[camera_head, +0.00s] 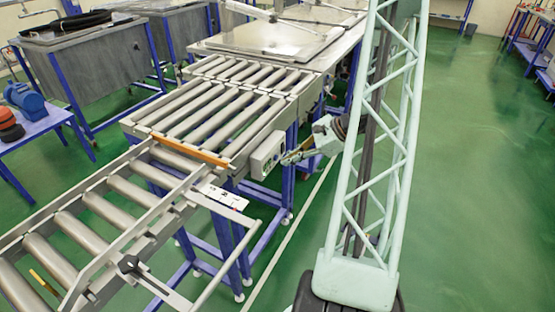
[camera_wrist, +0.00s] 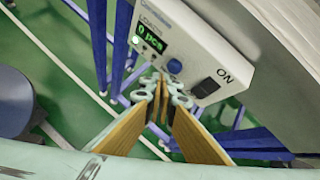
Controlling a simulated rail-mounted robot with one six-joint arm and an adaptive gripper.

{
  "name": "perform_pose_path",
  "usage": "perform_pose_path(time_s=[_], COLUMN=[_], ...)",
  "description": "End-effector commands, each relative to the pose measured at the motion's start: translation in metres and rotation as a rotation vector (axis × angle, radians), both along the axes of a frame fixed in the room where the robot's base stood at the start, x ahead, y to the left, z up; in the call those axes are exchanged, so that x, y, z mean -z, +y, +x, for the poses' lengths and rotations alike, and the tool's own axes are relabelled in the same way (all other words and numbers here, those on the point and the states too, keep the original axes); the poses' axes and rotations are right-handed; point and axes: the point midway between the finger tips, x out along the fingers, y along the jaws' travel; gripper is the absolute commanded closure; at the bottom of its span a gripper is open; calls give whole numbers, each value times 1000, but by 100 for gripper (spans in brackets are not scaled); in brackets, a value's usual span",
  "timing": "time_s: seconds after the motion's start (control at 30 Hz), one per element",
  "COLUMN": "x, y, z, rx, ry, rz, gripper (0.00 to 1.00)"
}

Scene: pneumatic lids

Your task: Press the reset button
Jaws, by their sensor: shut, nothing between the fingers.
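A light grey control box (camera_wrist: 185,30) fills the upper middle of the wrist view. It carries a lit display (camera_wrist: 152,37) reading about "0 pcs", a round blue button (camera_wrist: 174,66) and a dark switch (camera_wrist: 206,87) beside the word ON. No reset label is readable, so I cannot tell for sure which control is the reset button. My gripper (camera_wrist: 163,98) is shut and empty, its tips just below the blue button in the picture; contact cannot be made out. In the head view the box (camera_head: 266,155) hangs on the conveyor's side, with my gripper (camera_head: 288,158) close to its right.
The roller conveyor (camera_head: 128,129) runs from the lower left to the back. A metal rail (camera_head: 228,262) juts out at its near side. A blue table (camera_head: 47,122) with a motor stands at the left. Open green floor (camera_head: 475,190) lies to the right.

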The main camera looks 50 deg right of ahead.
Motion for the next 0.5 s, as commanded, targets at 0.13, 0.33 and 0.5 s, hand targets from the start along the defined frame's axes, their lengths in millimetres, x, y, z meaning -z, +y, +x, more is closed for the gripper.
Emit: perform_pose_path(time_s=[0.13, 0.33, 0.5], x=[0, 0, 0], y=[0, -2, -3], z=[-1, -8, -18], rx=[0, 1, 0], ry=[0, -1, 0], rz=[0, 0, 0], gripper=[100, 100, 100])
